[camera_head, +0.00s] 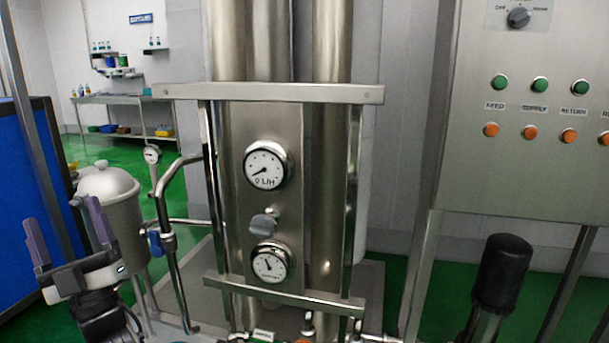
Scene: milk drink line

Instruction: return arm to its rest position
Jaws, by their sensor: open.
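My gripper (69,231) is at the lower left, with its two dark purple fingers pointing up and spread wide apart. Nothing is between the fingers. The wrist below it is black and white, and the rest of my arm runs out of the bottom of the picture. The gripper appears in front of the blue panel and beside a steel vessel (115,195).
A steel frame with tall pipes holds an upper gauge (267,165), a grey knob (262,224) and a lower gauge (270,263). A control panel (545,110) stands right. A blue panel (28,230) is left. A steel table (110,100) stands far back.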

